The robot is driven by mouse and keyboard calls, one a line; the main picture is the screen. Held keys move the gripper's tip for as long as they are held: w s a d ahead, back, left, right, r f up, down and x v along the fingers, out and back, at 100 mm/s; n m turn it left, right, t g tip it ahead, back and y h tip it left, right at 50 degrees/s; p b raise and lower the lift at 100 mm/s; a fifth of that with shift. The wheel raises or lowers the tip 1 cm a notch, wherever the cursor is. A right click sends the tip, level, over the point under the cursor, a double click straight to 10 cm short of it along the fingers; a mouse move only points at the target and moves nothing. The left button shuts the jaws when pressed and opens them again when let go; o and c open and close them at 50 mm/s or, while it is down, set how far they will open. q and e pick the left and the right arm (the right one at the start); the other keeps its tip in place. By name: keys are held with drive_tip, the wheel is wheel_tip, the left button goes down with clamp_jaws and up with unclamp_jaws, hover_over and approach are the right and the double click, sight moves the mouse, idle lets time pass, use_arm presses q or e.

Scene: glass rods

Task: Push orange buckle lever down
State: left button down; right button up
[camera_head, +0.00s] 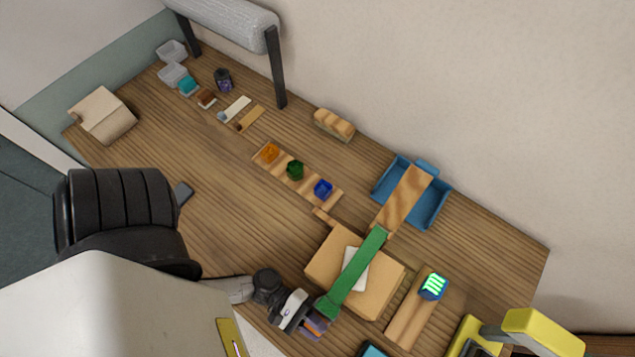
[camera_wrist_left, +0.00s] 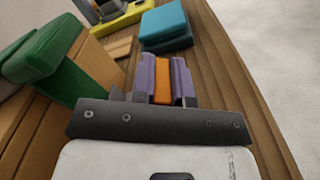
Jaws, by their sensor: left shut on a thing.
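My left gripper (camera_head: 315,327) is low in the middle of the head view, beside the near end of a green strap (camera_head: 358,270). The strap lies over a tan box (camera_head: 330,262) with a white sheet. In the left wrist view, the gripper (camera_wrist_left: 162,82) has its purple-padded fingers closed on both sides of the orange buckle lever (camera_wrist_left: 162,88). The lever's lower end is hidden by the gripper. The green strap end (camera_wrist_left: 55,55) is just left of the fingers, apart from them. My right gripper is not in view.
A wooden piece with a lit display (camera_head: 432,287) lies right of the box. Teal blocks (camera_wrist_left: 165,28) stand beyond the fingers, with a yellow object (camera_wrist_left: 122,20) behind. A blue tray (camera_head: 433,208) and colored pieces lie farther back. The table's left middle is mostly clear.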

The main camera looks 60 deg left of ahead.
use_arm(q)
drive_tip(key=shift+s+d+f+m+b, duration=0.1)
drive_tip(key=shift+s+f+m+b, duration=0.05)
drive_tip(key=shift+m+b, duration=0.2)
idle(0.3)
drive_tip(key=c, duration=1.1)
unclamp_jaws()
